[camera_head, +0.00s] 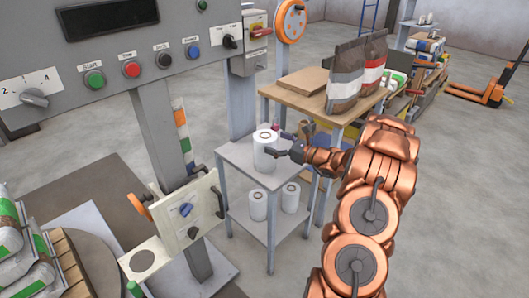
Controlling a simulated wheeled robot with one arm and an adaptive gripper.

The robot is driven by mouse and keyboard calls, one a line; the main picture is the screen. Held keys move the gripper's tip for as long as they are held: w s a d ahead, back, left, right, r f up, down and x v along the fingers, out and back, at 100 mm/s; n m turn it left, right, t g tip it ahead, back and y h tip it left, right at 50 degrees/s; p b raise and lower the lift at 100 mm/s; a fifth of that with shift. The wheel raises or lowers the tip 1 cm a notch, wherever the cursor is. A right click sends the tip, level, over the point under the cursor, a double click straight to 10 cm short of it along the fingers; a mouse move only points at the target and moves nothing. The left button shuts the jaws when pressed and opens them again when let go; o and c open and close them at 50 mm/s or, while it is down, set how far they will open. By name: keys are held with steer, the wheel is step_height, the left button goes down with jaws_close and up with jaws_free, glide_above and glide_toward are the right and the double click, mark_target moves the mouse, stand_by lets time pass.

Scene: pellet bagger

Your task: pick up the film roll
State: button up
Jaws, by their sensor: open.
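A white film roll (264,158) stands upright on the top shelf of a small grey stand (236,155). My gripper (283,146) is open at the right side of this roll, with its fingers pointing left toward it. One finger appears close to the roll's near right side; I cannot tell whether it touches. My copper-coloured arm reaches in from the right. Two more white rolls, one at the left (258,205) and one at the right (290,197), stand on the stand's lower shelf.
A grey control panel (110,85) with buttons stands at the left on a post. A wooden table (300,98) with bags (345,78) is behind the stand. Small items stand behind my gripper. Filled bags (12,225) lie at the lower left.

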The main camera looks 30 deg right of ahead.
mark_target(265, 134)
steer(key=w, duration=0.1)
steer(key=w+a, duration=0.1)
steer(key=shift+w+a+r, duration=0.2)
steer(key=shift+w+r, duration=0.15)
steer(key=shift+r, duration=0.05)
steer(key=shift+w+a, duration=0.3)
steer(key=shift+w, duration=0.25)
steer(key=c, duration=1.5)
steer(key=shift+c, duration=0.3)
steer(key=shift+r, duration=0.1)
